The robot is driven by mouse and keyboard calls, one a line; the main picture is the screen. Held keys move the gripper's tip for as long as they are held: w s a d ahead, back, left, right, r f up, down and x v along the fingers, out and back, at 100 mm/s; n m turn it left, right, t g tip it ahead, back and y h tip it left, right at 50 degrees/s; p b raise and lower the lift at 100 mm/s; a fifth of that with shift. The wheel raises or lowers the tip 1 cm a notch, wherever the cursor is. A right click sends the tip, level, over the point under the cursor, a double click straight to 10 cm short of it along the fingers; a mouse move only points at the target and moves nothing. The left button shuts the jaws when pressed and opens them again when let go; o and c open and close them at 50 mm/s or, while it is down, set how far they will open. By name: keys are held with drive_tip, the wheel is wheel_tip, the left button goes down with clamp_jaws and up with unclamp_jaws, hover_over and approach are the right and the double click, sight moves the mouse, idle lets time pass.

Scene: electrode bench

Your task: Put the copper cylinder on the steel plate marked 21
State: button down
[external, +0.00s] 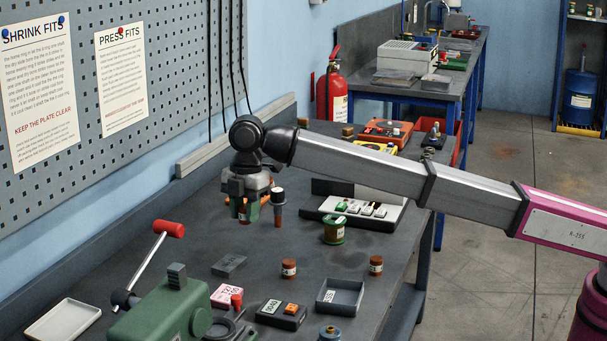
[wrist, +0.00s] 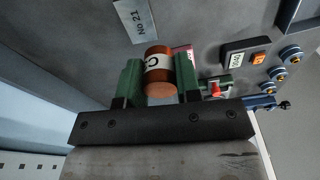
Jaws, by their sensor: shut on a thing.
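The copper cylinder (wrist: 160,85), with a white band lettered C, is between the green fingers of my gripper (wrist: 159,78) in the wrist view. My gripper is shut on it. In the external view my gripper (external: 246,205) is above the bench, and its fingers largely hide the cylinder. The steel plate marked No 21 (wrist: 136,20) lies flat at the top of the wrist view, beyond the cylinder and apart from it. I cannot clearly make out its marking in the external view.
Two banded copper-coloured cylinders (external: 288,268) (external: 376,265) stand on the bench. A dark box with a display and orange switch (external: 282,314), an open grey tray (external: 340,296) and a green press (external: 165,310) are near the front. A green-and-copper spool (external: 333,229) stands right of my gripper.

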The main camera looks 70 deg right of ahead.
drive_tip(key=s+a+m, duration=0.4)
drive_tip(key=s+a, duration=0.1)
drive_tip(key=a, duration=0.3)
hover_over(228, 263)
wheel_tip(228, 263, down, 6)
drive_tip(key=shift+d, duration=0.15)
drive_tip(key=shift+f, duration=2)
drive_tip(key=c, duration=0.8)
unclamp_jaws()
drive_tip(key=shift+f, duration=0.1)
wheel_tip(228, 263, up, 12)
drive_tip(key=d, duration=0.1)
drive_tip(key=shift+s+d, duration=0.15)
drive_tip(key=shift+s, duration=0.2)
